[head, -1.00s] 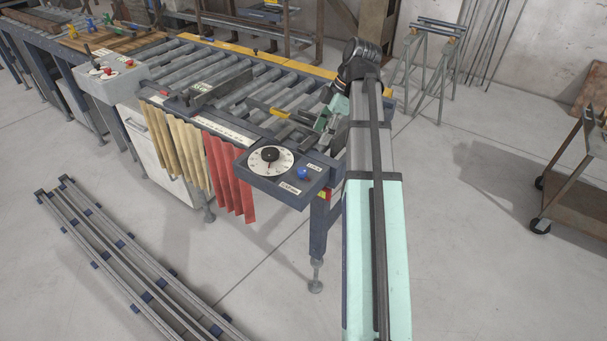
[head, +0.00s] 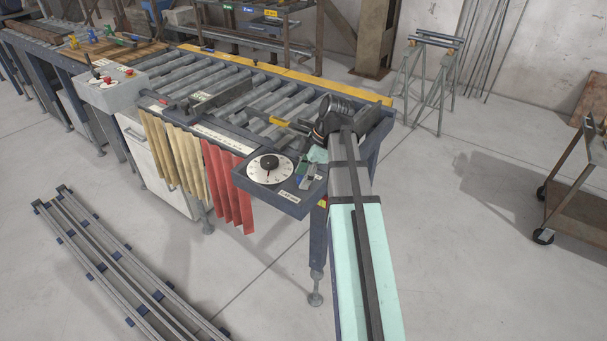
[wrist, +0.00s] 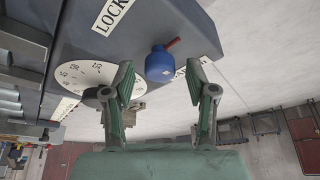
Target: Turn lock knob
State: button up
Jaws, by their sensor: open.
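The lock knob is a blue round knob (wrist: 160,66) with a red pointer at its top right in the wrist view. It sits on the grey panel near a LOCK label (wrist: 112,12). My gripper (wrist: 159,76) is open, with its green-grey fingers apart on the left and right of the knob in the picture. I cannot tell whether either finger touches it. In the head view my gripper (head: 307,176) is over the right part of the control panel (head: 268,195), and the knob is hidden there.
A white numbered dial (head: 262,175) with a black knob (head: 270,162) is left of my gripper on the same panel. It also shows in the wrist view (wrist: 80,72), close to the left finger. Roller conveyor (head: 225,95) lies behind; red strips (head: 228,185) hang left.

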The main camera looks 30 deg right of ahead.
grip_shut()
jog(key=shift+s+f+m, duration=0.1)
jog(key=shift+m, duration=0.2)
jog(key=m+t, duration=0.1)
jog(key=m, duration=0.2)
jog(key=shift+s+a+m+h, duration=0.1)
jog(key=shift+m+h, duration=0.2)
jog(key=m+t+h, duration=0.1)
jog(key=m, duration=0.3)
jog(key=shift+a+p, duration=0.1)
jog(key=shift+p, duration=0.2)
jog(key=m+h, duration=0.1)
jog(key=m, duration=0.2)
jog(key=m+t+h+p, duration=0.1)
jog(key=m, duration=0.1)
jog(key=shift+a+m+h, duration=0.1)
jog(key=shift+m+h, duration=0.2)
jog(key=shift+m, duration=0.1)
jog(key=shift+m+h+p, duration=0.5)
jog(key=shift+m+h, duration=0.1)
jog(key=shift+m, duration=1.3)
